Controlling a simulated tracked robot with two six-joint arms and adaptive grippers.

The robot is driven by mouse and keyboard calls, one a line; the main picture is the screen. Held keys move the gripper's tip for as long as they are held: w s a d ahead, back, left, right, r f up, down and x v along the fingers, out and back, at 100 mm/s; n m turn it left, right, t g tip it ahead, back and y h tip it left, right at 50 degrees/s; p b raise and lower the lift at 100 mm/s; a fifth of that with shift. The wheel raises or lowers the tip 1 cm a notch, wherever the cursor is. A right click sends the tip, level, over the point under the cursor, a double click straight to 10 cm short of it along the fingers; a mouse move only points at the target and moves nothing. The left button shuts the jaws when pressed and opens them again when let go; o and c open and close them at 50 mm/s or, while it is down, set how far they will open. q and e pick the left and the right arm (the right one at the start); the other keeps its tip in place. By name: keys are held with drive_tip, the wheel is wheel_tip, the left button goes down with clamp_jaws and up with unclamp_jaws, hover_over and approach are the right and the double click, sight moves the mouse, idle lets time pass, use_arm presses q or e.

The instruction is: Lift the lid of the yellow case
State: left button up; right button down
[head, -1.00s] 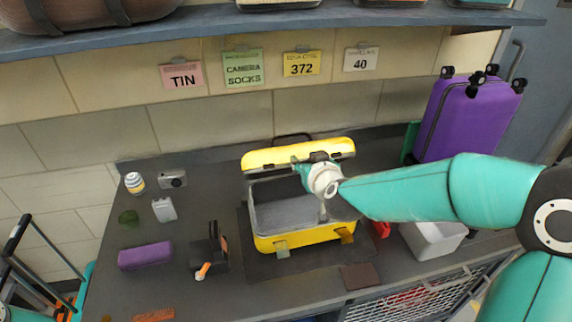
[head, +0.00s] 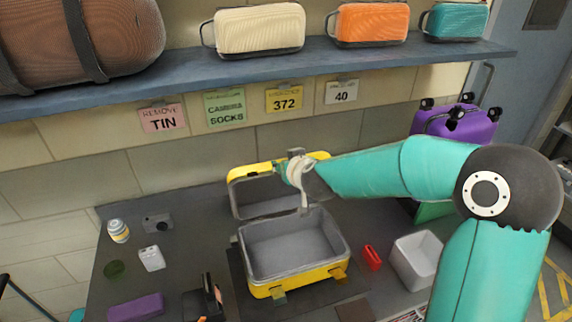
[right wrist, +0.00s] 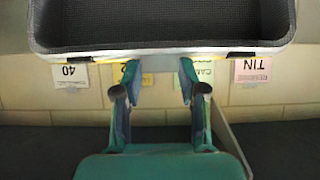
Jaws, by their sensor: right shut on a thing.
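The yellow case (head: 305,283) lies on a dark mat on the table, with its grey-lined base open and empty-looking. Its lid (head: 248,171) is swung up at the back and stands steeply; its grey inside faces forward. In the right wrist view the lid (right wrist: 160,28) fills the top, its lining dark. My right gripper (right wrist: 158,70) is shut on the lid's rim; in the head view the gripper (head: 298,168) is at the lid's top edge, and its wrist hides part of the lid. My left gripper is not in view.
A white bin (head: 416,262) and a red item (head: 372,257) are right of the case. A camera (head: 157,223), a striped jar (head: 118,231) and a purple box (head: 136,308) lie left. A shelf (head: 270,63) with cases hangs above; a purple suitcase (head: 455,123) stands back right.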

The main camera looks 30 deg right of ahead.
drive_tip(key=shift+r, duration=0.15)
drive_tip(key=c, duration=0.6)
unclamp_jaws()
drive_tip(key=shift+s, duration=0.15)
drive_tip(key=shift+c, duration=0.2)
drive_tip(key=v, duration=1.1)
drive_tip(key=shift+s+r, duration=0.2)
drive_tip(key=shift+s, duration=0.15)
drive_tip(key=shift+a, duration=0.1)
